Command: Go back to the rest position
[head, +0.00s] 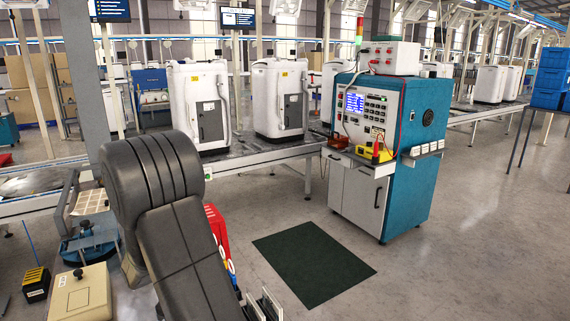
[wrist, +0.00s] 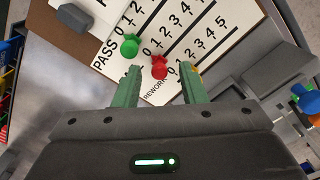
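My gripper (wrist: 159,68) shows in the wrist view with its two green fingers spread apart and nothing held between them. Beyond the fingertips lies a white score sheet (wrist: 184,42) with rows of numbers, with the words PASS and REWORK readable. A green peg (wrist: 130,46) and a red peg (wrist: 159,68) stand on it. The red peg appears between the fingertips in the picture, with clear gaps on both sides.
A teal and white test cabinet (head: 417,165) stands right of centre beside a conveyor with white appliance housings (head: 200,105). A dark mat (head: 313,262) lies on open floor. A workbench with a beige box (head: 80,292) is at the lower left, close to my arm.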

